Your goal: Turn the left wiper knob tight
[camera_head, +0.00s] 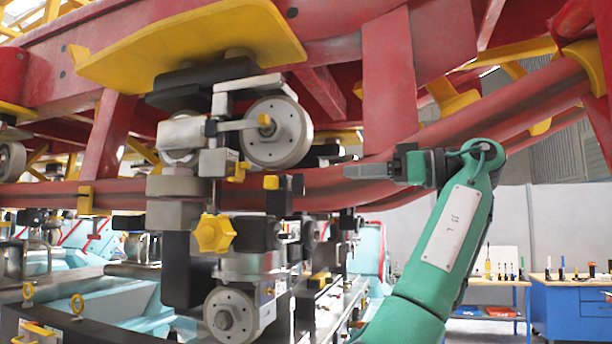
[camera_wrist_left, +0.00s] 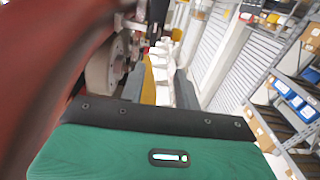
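A yellow star-shaped knob (camera_head: 215,233) sits on the wheel assembly below the red rail, left of centre in the head view. I cannot tell for sure that it is the left wiper knob. My left gripper (camera_head: 352,171) is right of the knob and higher, beside the red rail, with its fingers pointing left. In the wrist view the left gripper (camera_wrist_left: 163,88) has its two grey fingers apart, with nothing held between them. A yellow part (camera_wrist_left: 148,85) shows beside the left finger there; I cannot tell what it is. My right gripper is out of view.
A red curved rail (camera_head: 340,190) runs across behind the gripper. Grey wheels (camera_head: 278,132) and a lower wheel (camera_head: 232,314) stand close around the knob. A yellow plate (camera_head: 190,45) hangs above. A blue workbench (camera_head: 575,305) stands far right. In the wrist view, shelves (camera_wrist_left: 285,95) stand right.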

